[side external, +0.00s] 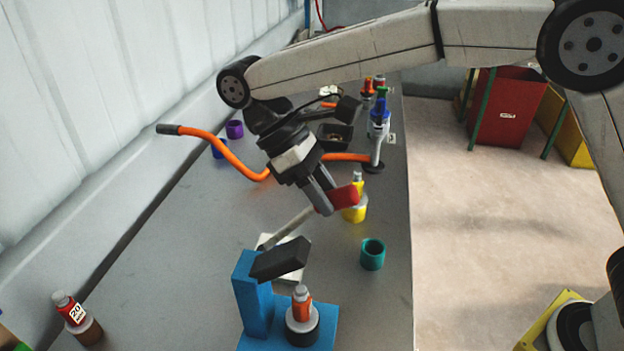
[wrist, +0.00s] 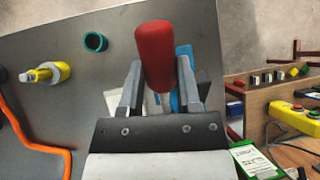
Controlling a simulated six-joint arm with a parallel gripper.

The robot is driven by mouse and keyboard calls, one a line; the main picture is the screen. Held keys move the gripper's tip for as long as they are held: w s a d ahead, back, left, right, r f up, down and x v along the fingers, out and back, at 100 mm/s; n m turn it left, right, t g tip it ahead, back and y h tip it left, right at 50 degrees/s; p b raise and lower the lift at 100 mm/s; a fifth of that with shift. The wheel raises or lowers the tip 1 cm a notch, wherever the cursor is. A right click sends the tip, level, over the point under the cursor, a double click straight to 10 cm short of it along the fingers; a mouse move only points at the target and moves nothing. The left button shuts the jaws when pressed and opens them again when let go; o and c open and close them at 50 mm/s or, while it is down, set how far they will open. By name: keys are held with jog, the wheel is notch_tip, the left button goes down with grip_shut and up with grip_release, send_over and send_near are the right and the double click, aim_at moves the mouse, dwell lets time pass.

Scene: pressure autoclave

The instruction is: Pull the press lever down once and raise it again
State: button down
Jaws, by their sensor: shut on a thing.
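The blue press (side external: 253,292) stands at the near end of the grey bench, with a dark pivoting head (side external: 280,260). Its lever (side external: 288,228) is a grey bar that slopes up and away from the head to a red handle (side external: 343,197). My gripper (side external: 326,198) is shut on the red handle, which also shows between the fingers in the wrist view (wrist: 156,55). The lever is raised at a slant. In the wrist view the press is mostly hidden behind the handle and gripper.
A teal cup (side external: 372,254) and a yellow bottle (side external: 355,205) stand near the handle. A red-and-brown bottle (side external: 76,315) is at the near left. An orange bent bar (side external: 228,156) and several coloured items occupy the far bench.

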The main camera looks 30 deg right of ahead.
jog(key=shift+s+a, duration=0.1)
jog(key=shift+c, duration=1.4)
grip_release()
jog(key=shift+d+f, duration=0.1)
jog(key=shift+d, duration=0.1)
